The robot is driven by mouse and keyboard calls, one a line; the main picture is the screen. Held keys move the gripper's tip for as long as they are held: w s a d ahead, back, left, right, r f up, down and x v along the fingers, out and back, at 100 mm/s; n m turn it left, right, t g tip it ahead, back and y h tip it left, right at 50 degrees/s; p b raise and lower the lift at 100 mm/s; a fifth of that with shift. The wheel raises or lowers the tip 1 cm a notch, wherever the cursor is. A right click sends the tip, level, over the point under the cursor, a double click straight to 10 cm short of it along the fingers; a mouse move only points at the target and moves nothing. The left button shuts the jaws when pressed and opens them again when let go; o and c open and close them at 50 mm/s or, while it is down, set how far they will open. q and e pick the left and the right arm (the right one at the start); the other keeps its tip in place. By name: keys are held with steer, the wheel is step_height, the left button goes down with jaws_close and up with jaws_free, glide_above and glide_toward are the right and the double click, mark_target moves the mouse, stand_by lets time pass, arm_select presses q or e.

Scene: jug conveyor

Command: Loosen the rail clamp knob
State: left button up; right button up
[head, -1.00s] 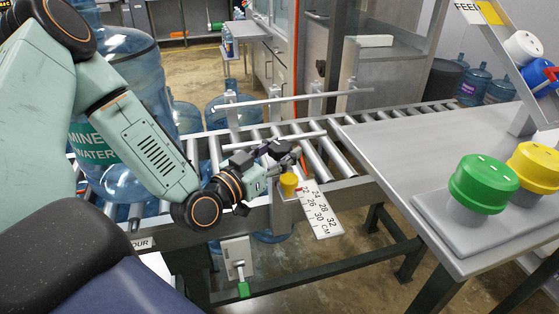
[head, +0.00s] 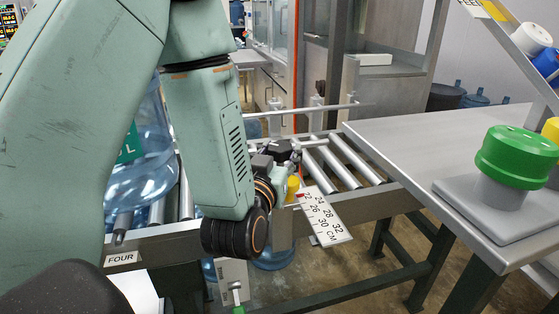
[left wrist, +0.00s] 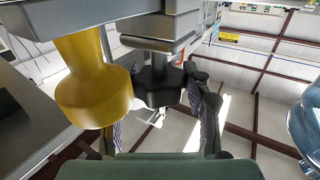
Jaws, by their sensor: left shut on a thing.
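The black clamp knob (left wrist: 158,88) sits between the fingers of my left gripper (left wrist: 160,112) in the left wrist view, below a grey clamp block (left wrist: 160,30). In the head view the left gripper (head: 284,158) is at the front rail of the roller conveyor, shut on the dark knob (head: 279,148). My arm and wrist partly hide the grip there. A yellow knob (head: 293,187) is just beside the gripper and looms large at left in the wrist view (left wrist: 95,85). My right gripper is not in view.
A tilted white ruler plate (head: 322,216) hangs from the rail at right of the gripper. A grey table (head: 420,150) with a large green button (head: 515,157) stands at right. A blue water jug (head: 150,155) stands on the rollers behind my arm.

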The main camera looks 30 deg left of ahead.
mark_target(280, 147)
arm_select(q)
steer(key=shift+n+g+y+b, duration=0.45)
steer(key=shift+n+y, duration=0.15)
steer(key=shift+y, duration=0.3)
steer(key=o, duration=1.2)
steer(key=shift+r, duration=0.1)
step_height(280, 147, up, 10)
steer(key=shift+f, duration=0.1)
